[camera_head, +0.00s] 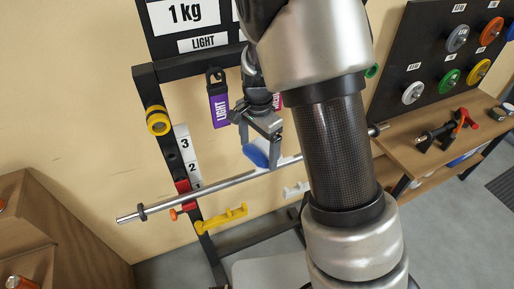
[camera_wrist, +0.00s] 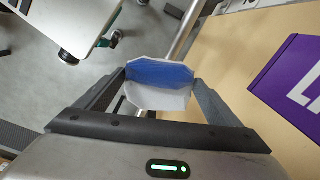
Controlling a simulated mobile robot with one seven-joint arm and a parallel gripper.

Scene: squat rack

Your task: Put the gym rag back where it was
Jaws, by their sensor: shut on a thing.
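The gym rag, a folded cloth with a blue part (camera_head: 256,157) and a white part, is between the fingers of my gripper (camera_head: 263,146). In the wrist view, the rag (camera_wrist: 158,98) spans from one fingertip to the other, and my gripper (camera_wrist: 160,82) is shut on it. In the head view the rag overlaps the steel barbell (camera_head: 225,184). I cannot tell whether it touches the bar. The bar (camera_wrist: 184,35) also shows beyond the rag in the wrist view. My arm hides the right middle of the bar.
A black squat rack upright (camera_head: 156,98) with number plates stands left of my gripper. A purple "LIGHT" tag (camera_head: 219,105) hangs close beside it. A yellow rack arm (camera_head: 222,218) is below the bar. A wooden shelf (camera_head: 445,150) and a plate board (camera_head: 440,60) stand at right.

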